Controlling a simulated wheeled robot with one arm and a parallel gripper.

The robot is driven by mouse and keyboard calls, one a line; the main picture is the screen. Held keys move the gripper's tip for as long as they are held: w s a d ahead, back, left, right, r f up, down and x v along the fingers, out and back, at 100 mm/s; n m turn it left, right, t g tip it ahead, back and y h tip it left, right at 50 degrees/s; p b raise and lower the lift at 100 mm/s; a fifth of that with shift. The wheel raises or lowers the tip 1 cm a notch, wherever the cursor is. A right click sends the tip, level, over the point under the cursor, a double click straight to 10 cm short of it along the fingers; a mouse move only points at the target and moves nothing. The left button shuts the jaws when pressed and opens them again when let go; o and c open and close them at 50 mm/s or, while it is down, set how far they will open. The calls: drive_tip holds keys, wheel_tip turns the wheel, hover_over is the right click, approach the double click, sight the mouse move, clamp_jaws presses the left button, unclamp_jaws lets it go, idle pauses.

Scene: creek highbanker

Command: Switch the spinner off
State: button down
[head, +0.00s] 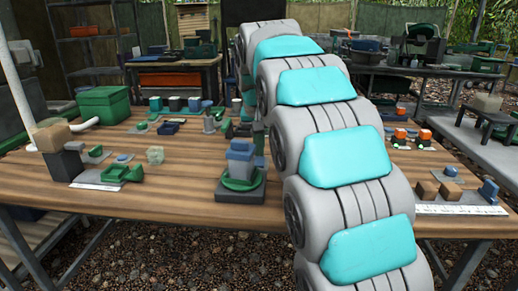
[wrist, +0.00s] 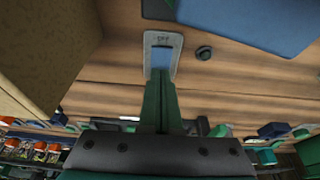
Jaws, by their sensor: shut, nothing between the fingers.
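A switch with a pale grey plate (wrist: 173,43) and a blue rocker (wrist: 161,57) lies on the wooden surface in the wrist view. Small dark lettering at its far end seems to read OFF. My gripper (wrist: 159,80) is shut and empty, its green fingers pointing at the near end of the switch. The fingertips overlap the plate's near edge; I cannot tell whether they touch it. In the head view my arm hides the gripper and the switch. I cannot tell for sure which device is the spinner.
A dark round knob (wrist: 204,52) sits right of the switch. A large tan block (wrist: 40,45) stands close on the left and a blue body (wrist: 250,20) at upper right. On the wooden table (head: 150,205), a blue-and-green device (head: 240,175) and a green box (head: 103,104) stand left of my arm.

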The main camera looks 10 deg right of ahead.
drive_tip(key=s+v, duration=0.1)
drive_tip(key=v, duration=1.2)
drive_tip(key=shift+s+a+f, duration=0.25)
drive_tip(key=shift+s+f, duration=0.05)
drive_tip(key=shift+s, duration=0.05)
